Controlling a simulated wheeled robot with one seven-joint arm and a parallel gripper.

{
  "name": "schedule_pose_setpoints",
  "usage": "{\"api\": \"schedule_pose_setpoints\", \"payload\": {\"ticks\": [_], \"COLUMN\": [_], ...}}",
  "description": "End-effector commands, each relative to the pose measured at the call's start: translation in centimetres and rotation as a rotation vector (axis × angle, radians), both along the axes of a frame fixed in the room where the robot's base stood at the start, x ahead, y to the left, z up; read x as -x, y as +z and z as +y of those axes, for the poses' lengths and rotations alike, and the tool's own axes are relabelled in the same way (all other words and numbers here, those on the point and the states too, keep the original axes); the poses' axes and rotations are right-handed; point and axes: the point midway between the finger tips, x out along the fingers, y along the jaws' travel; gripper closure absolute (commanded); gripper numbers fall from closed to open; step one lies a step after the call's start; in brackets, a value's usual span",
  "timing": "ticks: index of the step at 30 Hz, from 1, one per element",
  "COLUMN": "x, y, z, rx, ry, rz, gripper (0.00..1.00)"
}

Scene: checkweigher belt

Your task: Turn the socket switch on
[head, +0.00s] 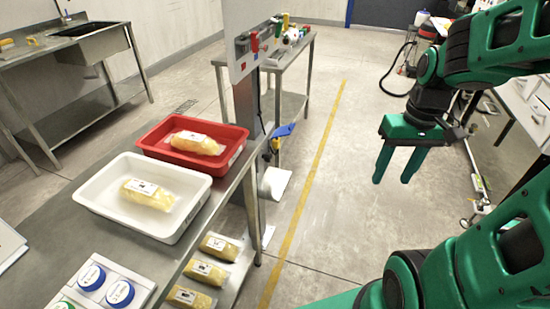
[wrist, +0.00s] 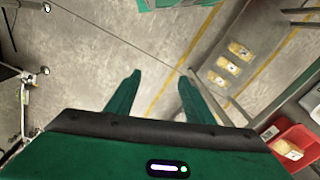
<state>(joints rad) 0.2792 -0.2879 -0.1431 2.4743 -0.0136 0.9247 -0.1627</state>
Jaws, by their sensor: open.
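A grey panel (head: 244,55) with small fittings stands on a post beyond the trays in the head view. A red fitting (head: 255,41) sits near its right edge. The fittings are too small for me to tell which is the socket switch or how it is set. My green gripper (head: 392,180) hangs over open floor, well to the right of the panel and apart from it. Its two fingers point down, parted and empty. In the wrist view my gripper (wrist: 159,77) also shows open, with only bare floor between the fingers.
A steel table (head: 232,193) carries a red tray (head: 232,146) and a white tray (head: 195,212), each with a yellow pack. Several packs (head: 219,247) lie lower down. A bench (head: 293,55) with coloured items stands behind the post.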

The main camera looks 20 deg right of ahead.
Motion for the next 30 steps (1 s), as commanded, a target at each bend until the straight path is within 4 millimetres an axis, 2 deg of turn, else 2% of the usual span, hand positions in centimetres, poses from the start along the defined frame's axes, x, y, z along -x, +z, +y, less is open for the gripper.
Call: {"api": "schedule_pose_setpoints", "payload": {"ticks": [1, 6, 15, 21, 30], "x": [-2.0, -8.2, -18.2, -23.9, -30.9], "y": [-0.8, -3.4, -9.5, -13.6, -18.6], "z": [0.0, 0.5, 2.7, 4.7, 7.6], "rx": [-0.014, -0.071, -0.221, -0.335, -0.485], "ry": [0.059, 0.272, 0.595, 0.761, 0.904], "rz": [-0.002, -0.054, -0.21, -0.372, -0.701], "gripper": [0.52, 0.52, 0.52, 0.52, 0.52]}}
